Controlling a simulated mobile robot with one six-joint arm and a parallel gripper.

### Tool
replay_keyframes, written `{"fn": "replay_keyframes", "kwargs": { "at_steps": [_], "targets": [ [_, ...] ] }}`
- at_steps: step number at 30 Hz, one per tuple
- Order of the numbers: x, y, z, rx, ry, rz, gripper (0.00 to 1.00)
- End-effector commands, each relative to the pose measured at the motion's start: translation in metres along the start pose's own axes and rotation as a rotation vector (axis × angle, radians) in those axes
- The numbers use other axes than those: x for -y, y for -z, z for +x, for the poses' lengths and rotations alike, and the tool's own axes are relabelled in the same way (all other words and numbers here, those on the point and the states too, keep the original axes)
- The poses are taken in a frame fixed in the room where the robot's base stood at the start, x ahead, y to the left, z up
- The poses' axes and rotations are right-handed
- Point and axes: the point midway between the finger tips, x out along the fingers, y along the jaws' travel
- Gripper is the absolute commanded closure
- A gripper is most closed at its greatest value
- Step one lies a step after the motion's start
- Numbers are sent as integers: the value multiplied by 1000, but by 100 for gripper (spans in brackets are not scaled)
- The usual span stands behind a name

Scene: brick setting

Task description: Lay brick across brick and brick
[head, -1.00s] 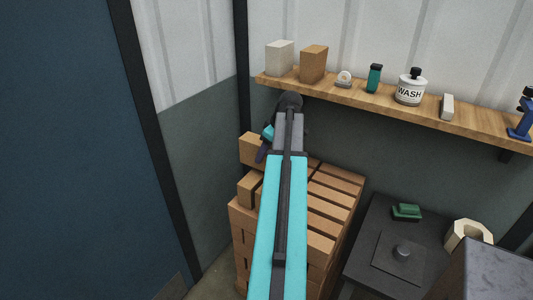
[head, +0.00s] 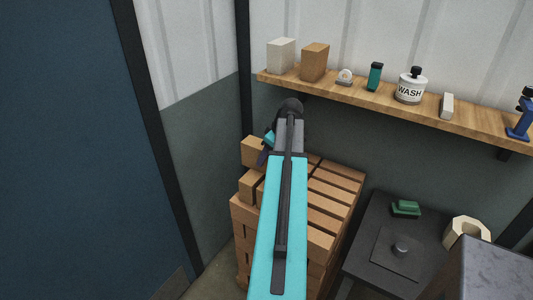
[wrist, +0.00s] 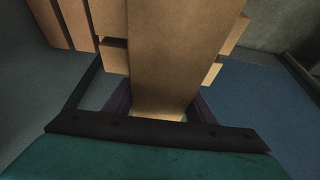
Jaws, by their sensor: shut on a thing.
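My gripper (head: 266,152) is shut on a long tan brick (head: 252,150) over the left back of a brick stack. In the wrist view my gripper's fingers (wrist: 160,95) sit on both sides of the held brick (wrist: 165,50). Other bricks, one at left (wrist: 115,57) and one at right (wrist: 212,72), show below it, and it runs across them. In the head view a lower brick end (head: 249,184) sticks out below the held one. My arm hides much of the stack top, and I cannot tell whether the held brick touches what lies below.
The stack (head: 328,205) has several rows of bricks. A wooden shelf (head: 460,122) with a bottle (head: 411,88) and blocks runs along the wall behind. A dark table (head: 373,215) stands right of the stack. A blue panel (head: 80,150) stands at left.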

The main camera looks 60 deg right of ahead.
Motion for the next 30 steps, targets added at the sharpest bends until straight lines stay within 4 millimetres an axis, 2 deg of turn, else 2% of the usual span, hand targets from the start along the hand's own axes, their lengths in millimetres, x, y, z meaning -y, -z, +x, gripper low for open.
{"fn": "replay_keyframes", "kwargs": {
  "at_steps": [5, 6, 9, 23, 30],
  "targets": [
    [1, -2, 4, 2, 5, 1, 100],
    [2, -4, 6, 5, 7, 2, 47],
    [2, -4, 6, 5, 6, 2, 31],
    [1, -2, 0, 3, 4, 1, 31],
    [0, -2, -16, 2, 2, 1, 31]
  ]
}}
